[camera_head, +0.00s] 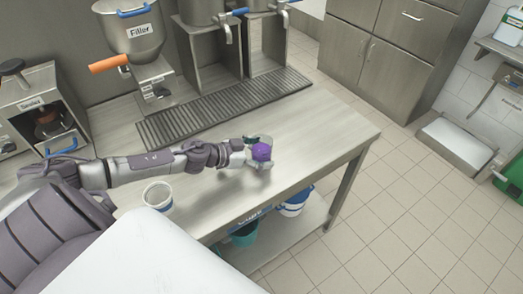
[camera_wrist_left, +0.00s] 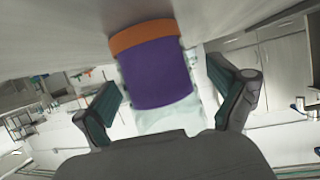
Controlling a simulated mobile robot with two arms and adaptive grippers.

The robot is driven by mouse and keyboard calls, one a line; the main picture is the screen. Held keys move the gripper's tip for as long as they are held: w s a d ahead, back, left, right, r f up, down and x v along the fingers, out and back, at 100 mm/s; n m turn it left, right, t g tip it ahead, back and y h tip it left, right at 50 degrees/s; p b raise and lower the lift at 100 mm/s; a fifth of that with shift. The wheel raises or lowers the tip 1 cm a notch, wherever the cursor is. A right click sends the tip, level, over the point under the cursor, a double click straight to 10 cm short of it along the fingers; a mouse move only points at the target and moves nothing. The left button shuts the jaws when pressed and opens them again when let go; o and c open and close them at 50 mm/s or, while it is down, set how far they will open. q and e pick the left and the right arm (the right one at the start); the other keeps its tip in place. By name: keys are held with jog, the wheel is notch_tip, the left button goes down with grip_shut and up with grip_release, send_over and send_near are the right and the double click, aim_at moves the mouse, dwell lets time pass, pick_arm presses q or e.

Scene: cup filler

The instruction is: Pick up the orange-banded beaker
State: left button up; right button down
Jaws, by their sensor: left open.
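The orange-banded beaker (camera_wrist_left: 152,75) is clear, with a broad purple part and an orange band at the end nearest the counter. In the head view the beaker (camera_head: 262,152) shows mostly as purple at my left gripper (camera_head: 257,151); its orange band is hard to make out there. The beaker stands on the steel counter (camera_head: 300,125). In the left wrist view my left gripper (camera_wrist_left: 165,85) is open, with one finger on each side of the beaker and gaps still visible. My right gripper is not in view.
A white cup (camera_head: 158,196) stands on the counter near my left arm. A filler hopper (camera_head: 133,32) with an orange handle and a slotted drip grate (camera_head: 225,108) are at the back. Buckets (camera_head: 294,202) sit on the lower shelf. The counter right of the beaker is clear.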

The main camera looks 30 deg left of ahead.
pick_arm(q)
jog(key=c, duration=1.2)
jog(key=shift+c, duration=1.2)
jog(key=shift+r, duration=0.1)
